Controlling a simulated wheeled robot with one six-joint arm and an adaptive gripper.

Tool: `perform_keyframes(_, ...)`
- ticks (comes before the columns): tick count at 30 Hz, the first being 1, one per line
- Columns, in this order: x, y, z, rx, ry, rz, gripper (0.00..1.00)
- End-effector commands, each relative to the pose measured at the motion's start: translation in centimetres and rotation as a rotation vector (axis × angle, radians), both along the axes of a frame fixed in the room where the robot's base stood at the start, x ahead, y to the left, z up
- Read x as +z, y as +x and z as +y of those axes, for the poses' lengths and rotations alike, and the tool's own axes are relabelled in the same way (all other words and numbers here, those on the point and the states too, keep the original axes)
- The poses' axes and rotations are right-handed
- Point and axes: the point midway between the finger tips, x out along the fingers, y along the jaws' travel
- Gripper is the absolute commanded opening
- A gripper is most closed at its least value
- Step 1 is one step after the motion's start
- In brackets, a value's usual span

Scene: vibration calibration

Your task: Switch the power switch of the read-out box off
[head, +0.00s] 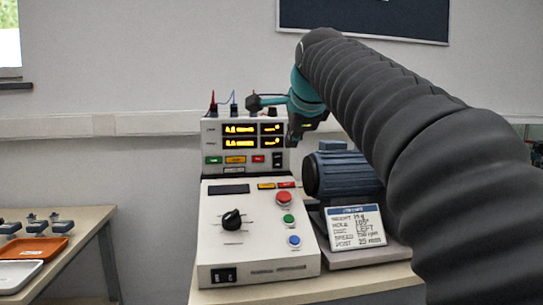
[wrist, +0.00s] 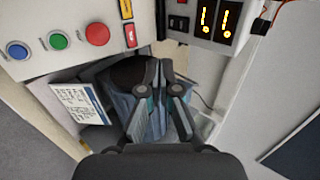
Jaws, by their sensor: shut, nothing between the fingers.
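The read-out box (head: 212,150) is a pale upright box with lit yellow displays, at the back of the bench. Its power switch (head: 277,160) looks to be the small black rocker at the lower right of its face; it also shows near the top of the wrist view (wrist: 178,23). Which way the rocker is tipped is too small to tell. My gripper (head: 294,139) is by the box's right edge, above and right of the switch in the head view. In the wrist view my gripper (wrist: 158,66) is shut and empty, its fingertips apart from the switch.
A sloped control console (head: 215,225) with a black knob and coloured buttons stands in front of the box. A blue motor (head: 340,172) and a written card (head: 355,227) are to its right. Cables rise from the box's top. A side table (head: 85,235) with trays is at left.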

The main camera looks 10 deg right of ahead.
Motion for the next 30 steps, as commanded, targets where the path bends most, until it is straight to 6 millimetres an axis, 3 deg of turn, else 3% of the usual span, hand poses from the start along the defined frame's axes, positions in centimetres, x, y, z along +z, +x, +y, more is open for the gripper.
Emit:
perform_keyframes(13,-0.8,0.9,0.0,0.001,-0.002,0.001,0.00)
perform_keyframes(28,-6.5,7.8,0.0,0.001,-0.002,0.003,0.00)
perform_keyframes(30,-6.1,8.8,0.0,0.001,-0.002,0.001,0.00)
